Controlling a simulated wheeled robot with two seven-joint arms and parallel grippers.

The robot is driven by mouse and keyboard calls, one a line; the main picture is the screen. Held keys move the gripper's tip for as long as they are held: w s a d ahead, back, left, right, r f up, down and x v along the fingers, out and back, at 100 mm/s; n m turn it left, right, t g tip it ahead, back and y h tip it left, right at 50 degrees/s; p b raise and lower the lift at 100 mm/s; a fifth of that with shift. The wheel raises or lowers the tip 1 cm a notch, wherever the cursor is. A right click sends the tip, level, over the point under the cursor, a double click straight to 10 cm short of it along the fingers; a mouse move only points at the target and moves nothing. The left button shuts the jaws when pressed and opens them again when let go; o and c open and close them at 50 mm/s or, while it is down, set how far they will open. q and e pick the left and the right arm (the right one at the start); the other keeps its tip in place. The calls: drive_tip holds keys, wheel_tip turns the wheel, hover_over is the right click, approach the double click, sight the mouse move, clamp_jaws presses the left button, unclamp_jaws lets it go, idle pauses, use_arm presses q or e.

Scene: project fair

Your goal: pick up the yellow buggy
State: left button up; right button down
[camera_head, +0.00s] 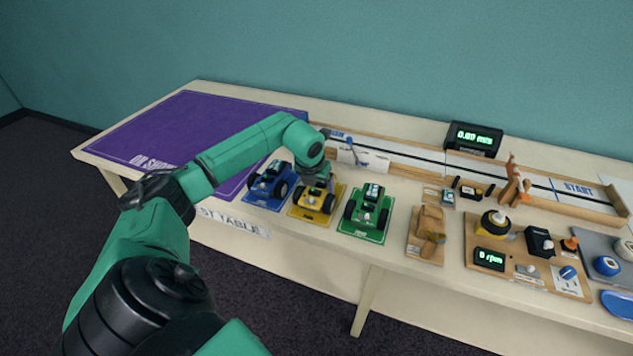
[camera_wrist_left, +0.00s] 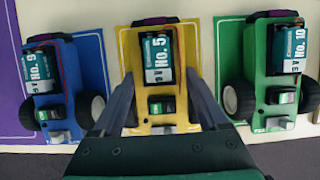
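The yellow buggy (camera_head: 313,200) sits on its yellow mat (camera_head: 298,210) between the blue buggy (camera_head: 268,183) and the green buggy (camera_head: 366,211). My left gripper (camera_head: 317,174) is directly above its rear part, pointing down. In the left wrist view the yellow buggy (camera_wrist_left: 160,80) carries a battery marked No. 5 (camera_wrist_left: 158,58). The left gripper's fingers (camera_wrist_left: 161,88) are open, one on each side of the body, and cover its wheels there. I cannot tell whether they touch it. My right gripper is not in view.
Blue and green buggies stand close on either side. A wooden track (camera_head: 415,164) runs behind, with a timer display (camera_head: 474,139). A wooden block model (camera_head: 428,232) and a motor board (camera_head: 480,262) are to the right. The purple mat (camera_head: 190,128) at left is empty.

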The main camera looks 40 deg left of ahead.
use_arm(q)
drive_tip(key=c, duration=0.4)
